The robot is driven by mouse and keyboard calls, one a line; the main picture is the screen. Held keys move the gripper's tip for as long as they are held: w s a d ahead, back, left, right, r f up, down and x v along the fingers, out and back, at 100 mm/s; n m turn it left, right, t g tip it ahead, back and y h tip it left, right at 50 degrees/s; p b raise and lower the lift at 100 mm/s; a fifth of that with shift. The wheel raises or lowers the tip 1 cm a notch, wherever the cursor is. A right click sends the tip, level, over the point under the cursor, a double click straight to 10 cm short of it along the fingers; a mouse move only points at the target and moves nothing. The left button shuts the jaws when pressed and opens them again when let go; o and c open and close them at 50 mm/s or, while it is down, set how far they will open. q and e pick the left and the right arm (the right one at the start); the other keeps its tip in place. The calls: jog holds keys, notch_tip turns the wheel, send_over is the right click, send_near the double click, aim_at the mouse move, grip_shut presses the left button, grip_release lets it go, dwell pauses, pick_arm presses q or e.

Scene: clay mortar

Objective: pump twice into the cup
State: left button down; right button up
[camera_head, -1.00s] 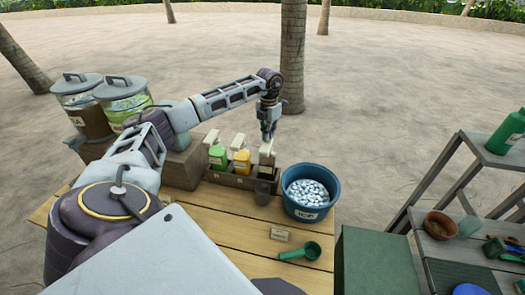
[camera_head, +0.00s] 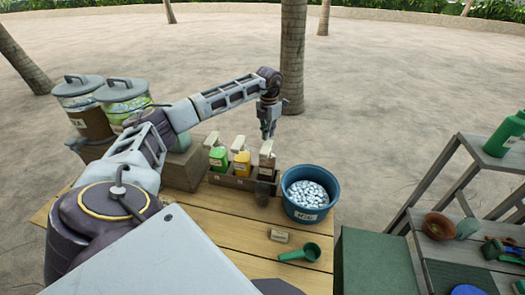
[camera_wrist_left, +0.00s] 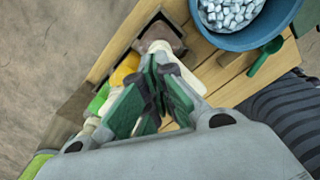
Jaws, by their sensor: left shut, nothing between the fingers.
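My left gripper (camera_head: 268,134) is shut and empty, pointing down just above the white pump head of the brown bottle (camera_head: 267,164). In the left wrist view its green-padded fingers (camera_wrist_left: 160,72) lie close to that pump head (camera_wrist_left: 158,48); I cannot tell whether they touch it. A green bottle (camera_head: 218,160) and a yellow bottle (camera_head: 242,164), each with a pump, stand left of it in the same wooden rack (camera_head: 232,181). A small dark see-through cup (camera_head: 262,193) stands in front of the brown bottle. Its contents cannot be made out. My right gripper is not in view.
A blue ice bucket (camera_head: 311,211) stands right of the rack. A small label block (camera_head: 278,236) and green scoop (camera_head: 300,253) lie on the wooden table (camera_head: 215,223). Two lidded jars (camera_head: 82,105) stand at the back left. A shelf (camera_head: 478,195) is at right.

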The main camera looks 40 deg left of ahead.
aim_at(268, 142)
pick_arm(q)
jog(key=shift+f+b, duration=0.9)
jog(key=shift+f, duration=1.1)
jog(key=shift+r, duration=0.2)
jog(key=shift+r+p, duration=1.4)
jog(key=shift+r, duration=0.45)
jog(key=shift+r+p, duration=1.5)
jog(key=shift+r, duration=0.55)
jog(key=shift+r+p, duration=0.3)
jog(key=shift+r, duration=0.65)
jog(key=shift+f, duration=0.1)
